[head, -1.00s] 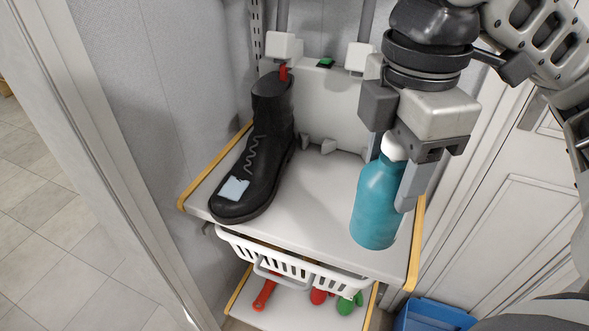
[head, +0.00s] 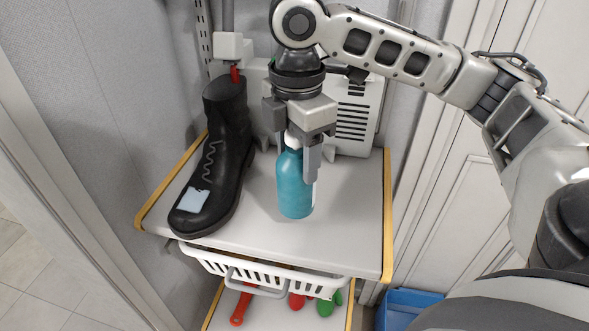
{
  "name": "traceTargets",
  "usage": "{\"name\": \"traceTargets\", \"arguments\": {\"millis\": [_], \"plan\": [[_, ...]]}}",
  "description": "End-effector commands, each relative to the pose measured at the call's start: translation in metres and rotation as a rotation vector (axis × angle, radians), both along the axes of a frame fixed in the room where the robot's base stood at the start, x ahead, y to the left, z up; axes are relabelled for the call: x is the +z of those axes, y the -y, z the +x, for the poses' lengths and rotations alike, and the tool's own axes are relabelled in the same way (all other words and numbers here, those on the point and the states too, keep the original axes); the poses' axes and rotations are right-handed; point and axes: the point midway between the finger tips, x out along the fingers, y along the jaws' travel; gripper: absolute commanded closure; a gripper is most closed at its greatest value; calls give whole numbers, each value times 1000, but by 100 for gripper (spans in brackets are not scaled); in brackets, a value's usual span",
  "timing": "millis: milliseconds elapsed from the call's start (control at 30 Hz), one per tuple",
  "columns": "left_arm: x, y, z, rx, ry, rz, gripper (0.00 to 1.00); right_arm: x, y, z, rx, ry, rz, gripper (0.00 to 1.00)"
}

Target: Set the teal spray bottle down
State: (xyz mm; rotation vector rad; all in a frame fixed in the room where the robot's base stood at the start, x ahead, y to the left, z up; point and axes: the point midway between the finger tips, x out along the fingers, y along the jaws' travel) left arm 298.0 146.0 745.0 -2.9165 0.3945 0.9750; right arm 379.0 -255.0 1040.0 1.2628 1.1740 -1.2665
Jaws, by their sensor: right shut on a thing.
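The teal spray bottle (head: 293,188) is upright at the middle of the grey shelf top (head: 345,230), to the right of the black boot. My right gripper (head: 296,160) comes down from above and is shut on the bottle near its white neck, with one finger on each side. The bottle's base looks close to or on the shelf surface; I cannot tell whether it touches. The bottle's top is hidden by the gripper. My left gripper is not in view.
A black boot (head: 217,160) with a pale blue patch stands to the left. A vented panel (head: 352,120) is at the back right. A white basket (head: 262,272) hangs under the shelf top, and a blue bin (head: 408,306) stands below right. The shelf is clear right of the bottle.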

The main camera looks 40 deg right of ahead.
Motion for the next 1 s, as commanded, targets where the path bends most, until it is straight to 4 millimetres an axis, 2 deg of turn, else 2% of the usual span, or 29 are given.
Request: {"name": "traceTargets", "arguments": {"millis": [100, 300, 667, 700, 767, 1000], "plan": [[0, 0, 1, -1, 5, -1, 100, -10, 1, 8, -3, -1, 0, 93], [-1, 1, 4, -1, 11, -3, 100, -38, 1, 7, -1, 1, -1, 93], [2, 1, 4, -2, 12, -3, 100, -40, 1, 6, -1, 0, 0, 93], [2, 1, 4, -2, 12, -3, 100, -42, 1, 6, -1, -1, 0, 41], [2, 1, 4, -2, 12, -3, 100, -42, 1, 6, -1, 0, 0, 24], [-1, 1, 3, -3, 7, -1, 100, -42, 1, 6, -1, 0, 0, 22]]}}
